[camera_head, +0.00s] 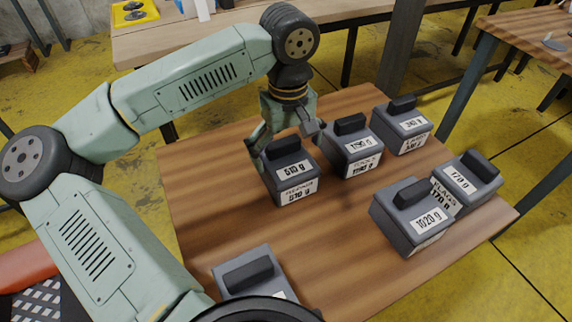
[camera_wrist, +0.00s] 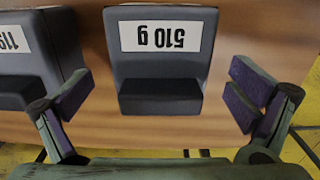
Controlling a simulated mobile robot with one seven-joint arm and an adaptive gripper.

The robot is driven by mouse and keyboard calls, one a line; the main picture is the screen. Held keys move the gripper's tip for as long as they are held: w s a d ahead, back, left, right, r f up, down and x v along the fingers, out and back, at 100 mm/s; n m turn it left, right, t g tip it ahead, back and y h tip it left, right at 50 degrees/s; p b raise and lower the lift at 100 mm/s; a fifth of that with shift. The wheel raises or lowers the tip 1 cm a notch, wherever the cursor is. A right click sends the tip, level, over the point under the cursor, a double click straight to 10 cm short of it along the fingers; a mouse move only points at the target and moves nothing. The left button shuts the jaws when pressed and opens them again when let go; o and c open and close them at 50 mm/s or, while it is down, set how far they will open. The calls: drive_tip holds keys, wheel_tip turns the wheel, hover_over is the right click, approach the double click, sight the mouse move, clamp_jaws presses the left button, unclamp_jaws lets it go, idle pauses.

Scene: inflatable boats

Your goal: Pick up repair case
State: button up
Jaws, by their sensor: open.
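The repair case (camera_head: 290,178) is a dark grey box with a black raised handle and white labels reading 510 g. It stands upright on the wooden table (camera_head: 205,205), towards its far left side. My gripper (camera_head: 287,138) is over the far part of this case, pointing down, with its fingers spread to either side. In the wrist view the repair case (camera_wrist: 160,42) lies between the open fingers of my gripper (camera_wrist: 158,98), with gaps on both sides. The handle is nearest the palm, and nothing is held.
A tools case (camera_head: 357,163) stands close on the right of the repair case, near my finger. Behind it is another case (camera_head: 401,133). A 1020 g case (camera_head: 405,222) and a flags case (camera_head: 470,182) stand further right. A partly hidden case (camera_head: 247,272) is in front. The table's middle is clear.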

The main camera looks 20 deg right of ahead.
sight(286, 157)
drive_tip(key=f, duration=0.3)
drive_tip(key=f+p, duration=0.1)
drive_tip(key=f, duration=0.1)
drive_tip(key=shift+w+f, duration=0.1)
drive_tip(key=shift+w, duration=0.15)
drive_tip(key=c, duration=1.6)
wheel_tip(286, 157, up, 10)
drive_tip(key=shift+f+b, duration=0.25)
drive_tip(key=shift+b, duration=0.3)
drive_tip(key=shift+r, duration=0.3)
drive_tip(key=shift+a, duration=0.25)
